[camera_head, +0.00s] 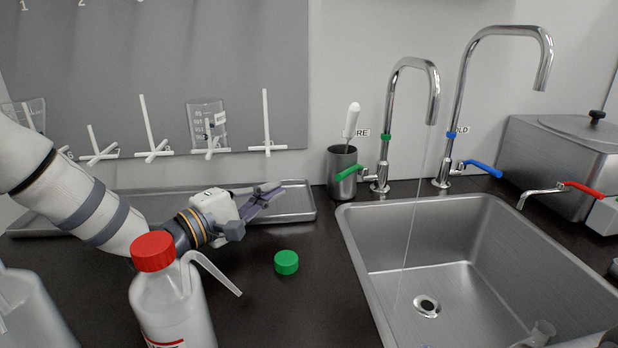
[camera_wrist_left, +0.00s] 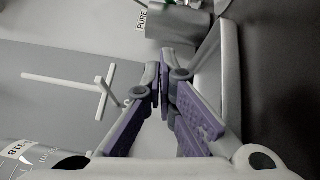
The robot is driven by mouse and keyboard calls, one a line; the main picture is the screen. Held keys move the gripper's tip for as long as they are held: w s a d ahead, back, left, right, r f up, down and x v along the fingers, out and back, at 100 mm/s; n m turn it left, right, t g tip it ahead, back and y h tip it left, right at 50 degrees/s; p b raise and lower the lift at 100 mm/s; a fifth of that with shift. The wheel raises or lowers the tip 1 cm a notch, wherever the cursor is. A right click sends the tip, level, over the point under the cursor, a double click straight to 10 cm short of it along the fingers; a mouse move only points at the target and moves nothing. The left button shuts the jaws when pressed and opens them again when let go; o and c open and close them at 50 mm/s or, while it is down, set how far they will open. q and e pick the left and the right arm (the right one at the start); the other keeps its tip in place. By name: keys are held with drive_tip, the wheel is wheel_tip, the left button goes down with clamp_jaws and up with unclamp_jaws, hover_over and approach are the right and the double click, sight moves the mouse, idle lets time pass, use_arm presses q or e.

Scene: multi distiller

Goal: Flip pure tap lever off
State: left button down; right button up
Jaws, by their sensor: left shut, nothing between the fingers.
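The pure tap (camera_head: 400,110) is the chrome gooseneck with a green collar at the sink's back left. Its green lever (camera_head: 350,172) points left, in front of the metal cup. A thin stream of water falls from its spout into the sink. My left gripper (camera_head: 276,188) is shut and empty over the tray's right end, left of the lever and apart from it. In the left wrist view its purple fingertips (camera_wrist_left: 165,80) meet, and the PURE label (camera_wrist_left: 142,20) is at the top. My right gripper is not in view.
A metal cup (camera_head: 336,160) with a white-handled tool stands behind the green lever. The cold tap (camera_head: 460,110) with blue lever is to the right. A red-capped bottle (camera_head: 172,310) and green cap (camera_head: 286,262) are on the counter. The sink (camera_head: 400,262) is at right.

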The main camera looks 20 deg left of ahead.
use_arm(q)
drive_tip(key=x, duration=0.4)
drive_tip(key=b+x, duration=0.1)
drive_tip(key=x, duration=0.3)
drive_tip(key=shift+w+d+f, duration=0.25)
drive_tip(key=shift+w, duration=0.1)
drive_tip(key=d, duration=0.1)
drive_tip(key=d+r, duration=0.1)
drive_tip(key=d+p, duration=0.1)
drive_tip(key=shift+d+r, duration=0.2)
drive_tip(key=shift+r, duration=0.1)
drive_tip(key=shift+s+d, duration=0.15)
drive_tip(key=shift+d, duration=0.15)
drive_tip(key=shift+d+f, duration=0.1)
drive_tip(key=shift+f, duration=0.05)
drive_tip(key=shift+s+d, duration=0.1)
